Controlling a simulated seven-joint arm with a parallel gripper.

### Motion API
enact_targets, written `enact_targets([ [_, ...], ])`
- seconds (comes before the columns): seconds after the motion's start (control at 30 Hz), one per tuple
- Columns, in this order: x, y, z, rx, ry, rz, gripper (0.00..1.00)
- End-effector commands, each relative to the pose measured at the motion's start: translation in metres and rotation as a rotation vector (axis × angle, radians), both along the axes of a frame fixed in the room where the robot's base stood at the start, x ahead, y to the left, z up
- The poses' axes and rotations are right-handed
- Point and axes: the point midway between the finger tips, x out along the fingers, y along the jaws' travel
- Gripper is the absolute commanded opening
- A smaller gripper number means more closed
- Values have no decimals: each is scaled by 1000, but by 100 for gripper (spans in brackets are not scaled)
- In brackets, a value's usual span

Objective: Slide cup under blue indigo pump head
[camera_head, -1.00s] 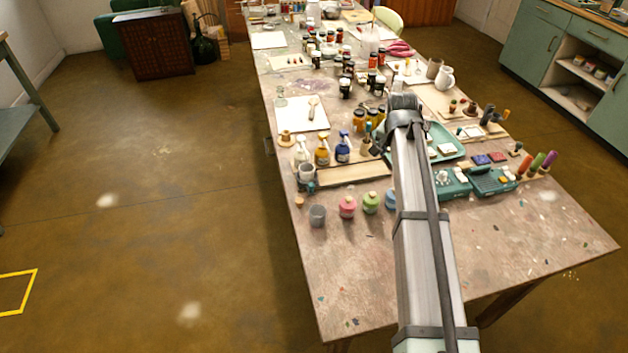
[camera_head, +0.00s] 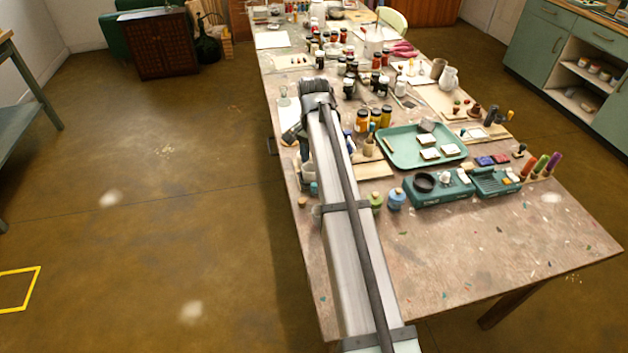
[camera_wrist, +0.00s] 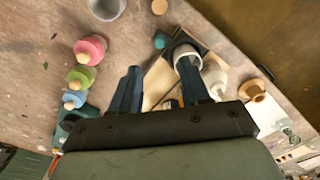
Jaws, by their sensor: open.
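A small pale cup (camera_wrist: 174,50) with a dark inside stands on the wooden board (camera_wrist: 158,84) in the wrist view. My gripper (camera_wrist: 158,74) is open above the board. Its right finger overlaps the cup's opening; I cannot tell whether it is inside or above it. The left finger is apart from the cup, to its left. A white bottle (camera_wrist: 214,76) stands right beside the cup. In the head view my arm hides most of the pump bottles.
A green tray (camera_head: 400,160) lies right of my arm. The table's near right part is clear.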

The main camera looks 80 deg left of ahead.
Motion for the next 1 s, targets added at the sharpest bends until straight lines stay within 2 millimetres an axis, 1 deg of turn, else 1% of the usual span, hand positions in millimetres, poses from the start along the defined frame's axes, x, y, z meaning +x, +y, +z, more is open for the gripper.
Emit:
enact_targets([
  [0.03,0,-1,-10,-3,0,0,46],
  [0.3,0,-1,-56,-1,0,0,46],
  [0.5,0,0,-80,0,0,0,46],
  [0.7,0,0,-91,1,-1,0,46],
  [1.0,0,0,-93,1,0,0,46],
])
